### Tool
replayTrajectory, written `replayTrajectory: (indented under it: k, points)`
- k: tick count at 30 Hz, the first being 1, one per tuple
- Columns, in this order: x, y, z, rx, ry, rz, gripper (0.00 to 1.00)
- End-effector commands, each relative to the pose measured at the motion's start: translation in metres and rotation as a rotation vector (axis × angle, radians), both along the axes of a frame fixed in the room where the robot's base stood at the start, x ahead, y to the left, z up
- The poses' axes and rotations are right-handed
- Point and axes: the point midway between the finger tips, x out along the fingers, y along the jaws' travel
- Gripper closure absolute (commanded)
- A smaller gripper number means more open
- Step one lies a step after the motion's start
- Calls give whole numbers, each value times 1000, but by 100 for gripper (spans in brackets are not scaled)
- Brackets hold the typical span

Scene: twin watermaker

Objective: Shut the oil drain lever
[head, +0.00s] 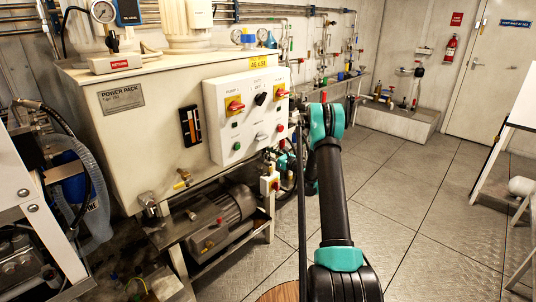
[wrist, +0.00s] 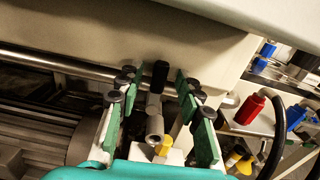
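In the wrist view, a valve with a black lever handle (wrist: 159,75) stands below the pale tank. Its grey metal body (wrist: 155,124) has an open round end facing the camera, with a yellow piece beside it. My gripper (wrist: 157,84) is open, with green fingers on the left and right of the lever and visible gaps on both sides. I cannot tell whether a fingertip touches it. In the head view, my arm reaches to the tank's right end, and my gripper and this lever cannot be made out clearly there.
The power pack tank (head: 130,128) stands over a motor (head: 222,218). A control panel (head: 218,92) is on its front. A red handle (wrist: 249,108) and a black hose (wrist: 276,140) are right of my gripper. Open floor (head: 405,200) lies to the right.

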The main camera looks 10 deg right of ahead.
Motion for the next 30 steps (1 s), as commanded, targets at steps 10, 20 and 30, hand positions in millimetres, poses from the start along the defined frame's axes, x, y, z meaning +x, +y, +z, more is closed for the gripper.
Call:
replayTrajectory:
  k: [10, 20, 30]
  points:
    - [0, 0, 0, 0, 0, 0, 81]
    - [0, 0, 0, 0, 0, 0, 100]
    - [3, 0, 0, -13, -10, 0, 100]
